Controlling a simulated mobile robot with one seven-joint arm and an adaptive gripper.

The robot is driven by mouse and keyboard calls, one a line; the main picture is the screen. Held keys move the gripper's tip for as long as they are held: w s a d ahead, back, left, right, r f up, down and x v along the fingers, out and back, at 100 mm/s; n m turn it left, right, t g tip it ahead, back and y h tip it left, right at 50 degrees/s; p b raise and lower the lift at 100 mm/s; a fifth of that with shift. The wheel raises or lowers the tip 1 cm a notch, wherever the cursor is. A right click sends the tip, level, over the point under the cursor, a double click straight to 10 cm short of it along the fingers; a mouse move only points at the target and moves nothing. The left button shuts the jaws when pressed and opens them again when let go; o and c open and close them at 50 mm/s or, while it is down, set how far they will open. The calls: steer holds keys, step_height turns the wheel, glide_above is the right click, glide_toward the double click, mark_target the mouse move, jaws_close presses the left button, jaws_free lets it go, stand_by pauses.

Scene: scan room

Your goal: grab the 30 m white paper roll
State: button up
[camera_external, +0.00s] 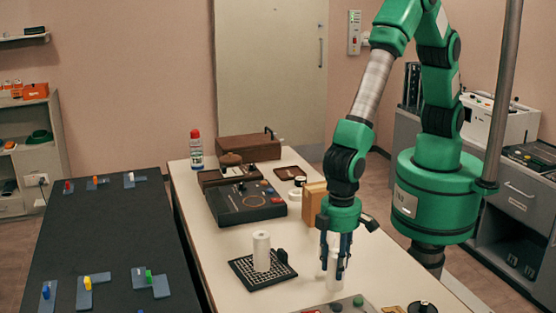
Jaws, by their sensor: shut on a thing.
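My gripper (336,268) points straight down over the right part of the cream table (230,295). It is shut on a white upright cylinder (334,274) that looks like a paper roll; the dark fingers cover part of it. I cannot tell whether its base touches the table. Another white roll (262,250) stands upright on a black perforated plate (245,275), left of my gripper and apart from it. No length label is readable on either roll.
A black control console (245,203), a brown box (248,148) and a red-capped spray can (196,150) stand farther back. A tan block (313,203) is close behind my gripper. A panel with coloured buttons (335,306) lies in front. A dark table (100,235) is at left.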

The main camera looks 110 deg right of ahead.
steer(key=shift+r, duration=0.1)
steer(key=shift+r, duration=0.5)
steer(key=r, duration=0.1)
steer(key=r+p, duration=0.1)
steer(key=shift+s+d+r, duration=0.1)
steer(key=shift+s+r, duration=0.1)
steer(key=shift+r, duration=0.1)
steer(key=s+d, duration=0.3)
steer(key=s, duration=0.4)
steer(key=s+d+r+p, duration=0.1)
steer(key=s+d, duration=0.3)
steer(key=s, duration=0.3)
